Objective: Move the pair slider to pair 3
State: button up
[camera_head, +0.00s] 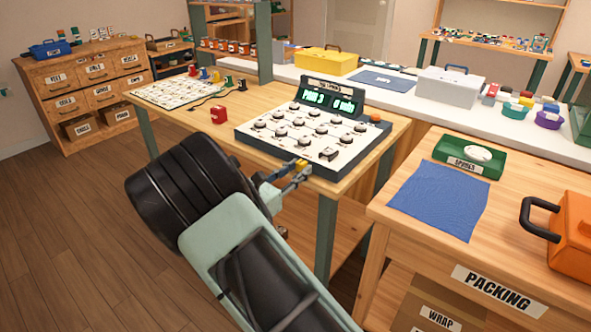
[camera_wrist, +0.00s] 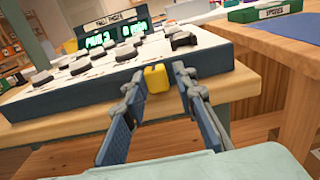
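The phone console (camera_head: 243,138) is a dark-sided box with a white top full of round knobs. Its green display (camera_head: 331,99) appears to read "PAIR 3" and "0 min". A yellow slider knob (camera_wrist: 156,78) sticks out of the console's front side, near its right end. My gripper (camera_wrist: 158,82) has its two fingers on either side of this knob, with small gaps showing. It is open. In the head view my gripper (camera_head: 288,177) is at the console's front edge, and its fingers partly hide the knob there.
A packing bench (camera_head: 400,236) with a blue cloth (camera_head: 440,200) and green tray (camera_head: 468,158) is close on the right.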

jog(key=shift+o, duration=1.3)
jog(key=shift+a, duration=0.1)
jog(key=v, duration=1.2)
